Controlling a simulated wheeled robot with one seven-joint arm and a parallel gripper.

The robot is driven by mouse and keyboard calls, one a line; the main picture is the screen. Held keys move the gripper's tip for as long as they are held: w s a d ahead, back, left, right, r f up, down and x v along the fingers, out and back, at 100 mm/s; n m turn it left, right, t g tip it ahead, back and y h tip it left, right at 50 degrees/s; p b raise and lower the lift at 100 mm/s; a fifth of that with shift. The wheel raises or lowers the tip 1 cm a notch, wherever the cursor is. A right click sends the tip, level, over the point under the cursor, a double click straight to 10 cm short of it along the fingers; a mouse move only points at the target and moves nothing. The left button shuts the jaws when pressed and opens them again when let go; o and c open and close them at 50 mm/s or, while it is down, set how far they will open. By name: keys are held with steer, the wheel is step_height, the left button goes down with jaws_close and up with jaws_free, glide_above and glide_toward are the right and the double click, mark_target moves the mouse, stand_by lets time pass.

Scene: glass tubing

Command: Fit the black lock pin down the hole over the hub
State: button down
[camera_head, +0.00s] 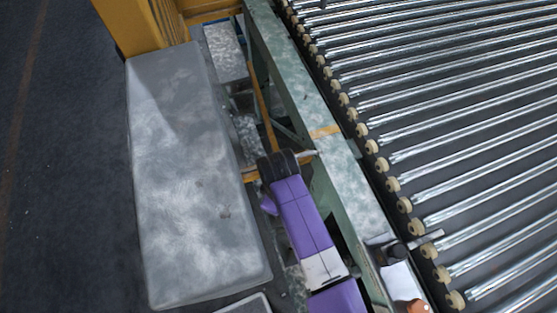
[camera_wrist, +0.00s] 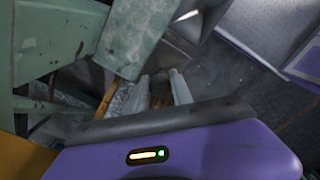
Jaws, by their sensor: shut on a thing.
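My gripper shows in the wrist view (camera_wrist: 160,84) as two pale grey fingers beyond the dark front edge of the purple wrist. The fingers are shut on a small dark thing (camera_wrist: 160,94); it may be the black lock pin, but it is too small and dim to tell its shape or tilt. In the head view my purple arm reaches up from the bottom, and its black end lies beside the green frame rail. What the fingers hold cannot be made out there. I cannot pick out the hub or its hole in either view.
A roller conveyor (camera_head: 450,130) fills the right side. Its worn green frame rail (camera_head: 350,190) runs beside my arm, and green metal (camera_wrist: 60,40) is close in the wrist view. A long grey box-like block (camera_head: 190,180) stands at left. Dark floor (camera_head: 50,180) is clear at far left.

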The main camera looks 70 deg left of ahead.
steer(key=shift+f+b, duration=0.9)
steer(key=shift+f, duration=0.4)
steer(key=c, duration=1)
jaws_free()
steer(key=shift+c, duration=0.2)
step_height(320, 180, up, 8)
steer(key=shift+f, duration=0.1)
